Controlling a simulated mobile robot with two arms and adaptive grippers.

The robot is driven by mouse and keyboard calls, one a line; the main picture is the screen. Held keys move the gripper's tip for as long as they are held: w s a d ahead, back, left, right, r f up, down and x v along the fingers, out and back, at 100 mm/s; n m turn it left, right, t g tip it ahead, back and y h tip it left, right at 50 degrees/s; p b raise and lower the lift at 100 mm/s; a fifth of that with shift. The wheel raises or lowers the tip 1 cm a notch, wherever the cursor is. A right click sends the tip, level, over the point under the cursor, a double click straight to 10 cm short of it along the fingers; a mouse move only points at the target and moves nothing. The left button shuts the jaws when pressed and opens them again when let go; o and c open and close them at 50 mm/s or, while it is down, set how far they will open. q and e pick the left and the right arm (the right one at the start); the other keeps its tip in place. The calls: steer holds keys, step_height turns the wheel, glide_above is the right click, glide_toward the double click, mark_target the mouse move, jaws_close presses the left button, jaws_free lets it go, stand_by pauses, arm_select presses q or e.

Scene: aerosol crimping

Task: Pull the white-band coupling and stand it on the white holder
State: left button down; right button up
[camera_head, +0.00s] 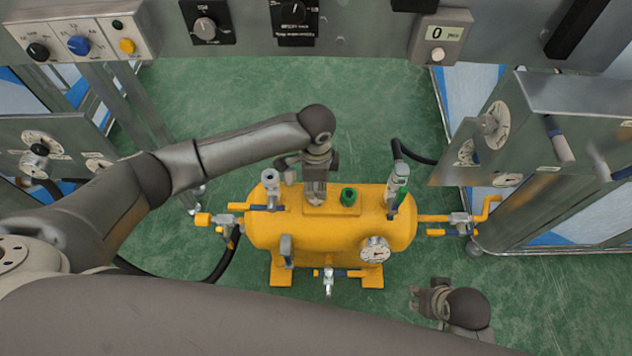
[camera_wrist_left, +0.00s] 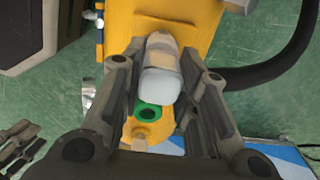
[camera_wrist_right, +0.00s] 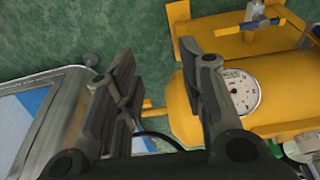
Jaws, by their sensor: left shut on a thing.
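My left gripper (camera_head: 315,188) points down over the plate on top of the yellow tank. In the left wrist view its fingers are shut on a pale grey-white coupling (camera_wrist_left: 160,78) with a beige part beyond it. The gripper largely hides the coupling in the head view. No separate white holder shows beneath it, so I cannot tell whether the coupling touches one. A green holder (camera_head: 348,195) stands just to the right; it also shows in the left wrist view (camera_wrist_left: 148,114). My right gripper (camera_wrist_right: 158,75) is open and empty, right of the tank's front.
The yellow tank (camera_head: 330,232) carries a left post with a pale top (camera_head: 270,180), a green-banded coupling (camera_head: 400,180) on its right post, and a front gauge (camera_head: 375,248). Black hoses lie on both sides. Grey instrument cabinets flank the tank. Green floor (camera_head: 370,100) is clear behind it.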

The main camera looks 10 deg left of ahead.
steer(key=x, duration=0.3)
steer(key=shift+s+f+p, duration=0.1)
steer(key=shift+s+p, duration=0.2)
steer(key=shift+p, duration=0.1)
stand_by(0.5)
steer(key=shift+s, duration=0.1)
stand_by(0.4)
steer(key=shift+s+f+p, duration=0.3)
steer(key=shift+f, duration=0.5)
steer(key=shift+f, duration=0.1)
